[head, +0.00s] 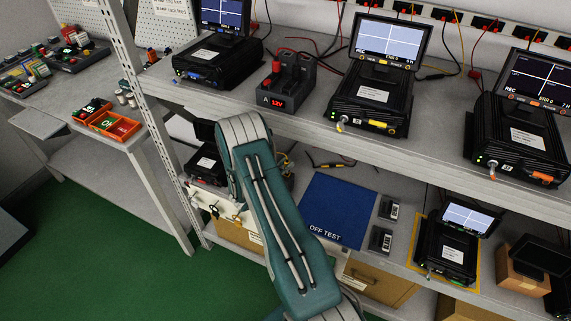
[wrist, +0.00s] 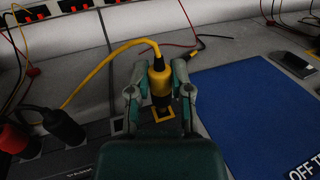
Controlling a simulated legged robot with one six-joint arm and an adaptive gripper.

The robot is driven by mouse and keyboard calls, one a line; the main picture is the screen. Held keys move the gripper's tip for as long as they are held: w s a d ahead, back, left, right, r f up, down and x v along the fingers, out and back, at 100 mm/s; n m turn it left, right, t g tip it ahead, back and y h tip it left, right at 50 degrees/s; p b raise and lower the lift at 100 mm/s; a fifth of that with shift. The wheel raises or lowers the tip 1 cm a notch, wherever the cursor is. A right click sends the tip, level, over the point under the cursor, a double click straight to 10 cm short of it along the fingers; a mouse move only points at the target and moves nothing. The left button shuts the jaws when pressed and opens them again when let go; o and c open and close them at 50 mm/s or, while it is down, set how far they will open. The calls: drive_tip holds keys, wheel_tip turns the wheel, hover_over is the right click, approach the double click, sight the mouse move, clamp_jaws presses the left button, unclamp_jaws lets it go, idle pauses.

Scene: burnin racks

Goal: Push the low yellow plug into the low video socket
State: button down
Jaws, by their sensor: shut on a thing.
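In the wrist view my gripper (wrist: 160,92) has its two fingers closed on either side of the yellow plug (wrist: 159,76). The plug is upright, its dark end pointing down and its yellow cable (wrist: 105,66) running off to the left. A small socket with a yellow-orange frame (wrist: 163,114) shows just below the plug's end, on a dark unit. I cannot tell whether the plug's tip touches or enters it. In the head view my arm hides the gripper, plug and socket.
A blue OFF TEST mat (head: 330,208) lies right of my arm on the lower shelf (head: 384,178); it also shows in the wrist view (wrist: 250,108). The upper shelf edge (head: 300,125) runs close above. A black plug (wrist: 62,124) stands at left in the wrist view.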

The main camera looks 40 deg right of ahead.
drive_tip(key=shift+f, duration=1.1)
idle(1.0)
drive_tip(key=shift+c, duration=2.3)
unclamp_jaws()
drive_tip(key=o, duration=0.4)
drive_tip(key=shift+r, duration=2.8)
